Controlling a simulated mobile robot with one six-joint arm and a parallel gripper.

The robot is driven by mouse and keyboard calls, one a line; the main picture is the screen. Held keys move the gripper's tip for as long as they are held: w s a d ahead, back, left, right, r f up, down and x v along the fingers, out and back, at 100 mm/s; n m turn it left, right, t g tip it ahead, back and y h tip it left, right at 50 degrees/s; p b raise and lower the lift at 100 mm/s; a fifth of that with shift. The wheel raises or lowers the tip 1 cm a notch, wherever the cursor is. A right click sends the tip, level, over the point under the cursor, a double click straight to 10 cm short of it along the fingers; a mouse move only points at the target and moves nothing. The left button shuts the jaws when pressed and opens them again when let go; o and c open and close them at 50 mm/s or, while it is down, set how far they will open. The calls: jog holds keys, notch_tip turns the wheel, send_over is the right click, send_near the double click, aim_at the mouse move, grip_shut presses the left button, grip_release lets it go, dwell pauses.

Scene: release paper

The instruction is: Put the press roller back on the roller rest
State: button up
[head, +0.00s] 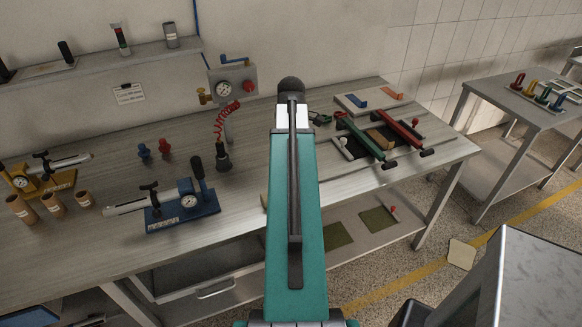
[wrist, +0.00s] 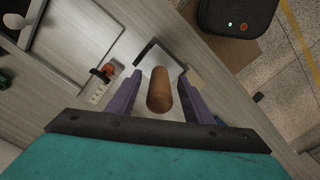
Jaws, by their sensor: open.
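A brown cylinder (wrist: 159,92), which may be the press roller, lies between the two purple fingers of my gripper (wrist: 162,80) in the wrist view. The fingers are open, with gaps on both sides of the cylinder. Behind it is a pale plate with a dark edge (wrist: 147,47). Left of the fingers is an orange piece on a pale marked base (wrist: 98,90). I cannot tell which thing is the roller rest. In the head view my own teal arm hides the gripper and the bench beyond it.
A dark box (wrist: 237,22) stands beyond the bench edge in the wrist view.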

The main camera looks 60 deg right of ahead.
jog(key=shift+r+b, duration=0.95)
jog(key=shift+r, duration=3.7)
